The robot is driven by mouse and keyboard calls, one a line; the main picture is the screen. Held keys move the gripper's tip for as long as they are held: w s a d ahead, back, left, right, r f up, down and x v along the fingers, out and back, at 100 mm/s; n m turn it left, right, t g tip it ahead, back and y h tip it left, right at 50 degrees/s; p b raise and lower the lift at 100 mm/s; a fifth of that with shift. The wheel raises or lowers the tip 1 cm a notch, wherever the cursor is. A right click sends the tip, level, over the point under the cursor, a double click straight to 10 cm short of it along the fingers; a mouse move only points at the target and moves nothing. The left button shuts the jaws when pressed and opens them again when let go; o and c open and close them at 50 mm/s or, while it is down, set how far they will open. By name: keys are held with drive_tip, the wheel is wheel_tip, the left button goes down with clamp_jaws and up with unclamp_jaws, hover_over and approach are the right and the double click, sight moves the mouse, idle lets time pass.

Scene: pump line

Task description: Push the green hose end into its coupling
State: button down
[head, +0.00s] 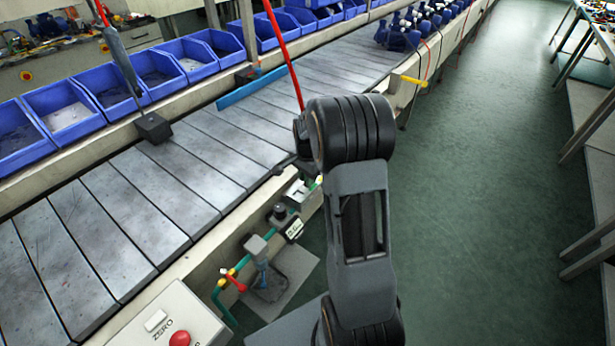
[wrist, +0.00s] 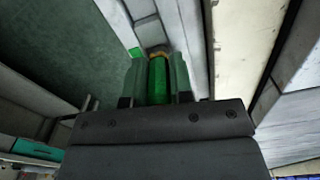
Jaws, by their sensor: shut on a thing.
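In the wrist view my gripper (wrist: 159,72) is shut on the green hose end (wrist: 158,80), with one jaw on each side of it. A brass-coloured ring (wrist: 159,54) shows at the hose end's far tip. A grey fitting (wrist: 150,32), which looks like the coupling, lies just beyond it, roughly in line. I cannot tell whether the tip touches it or is inside it. In the head view my arm hides most of the gripper and the hose end.
A slatted conveyor (head: 150,190) runs along the left with blue bins (head: 68,110) behind it. Below its edge are a green pipe with a red-handled valve (head: 236,281) and a small display box (head: 294,229). A control box with a red button (head: 179,338) stands in front. Green floor (head: 480,200) is clear at right.

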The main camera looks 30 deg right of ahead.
drive_tip(key=c, duration=0.9)
unclamp_jaws()
drive_tip(key=shift+o, duration=0.4)
drive_tip(key=shift+r+p, duration=2.8)
drive_tip(key=shift+r, duration=0.7)
wheel_tip(320, 180, up, 14)
drive_tip(key=shift+p, duration=0.35)
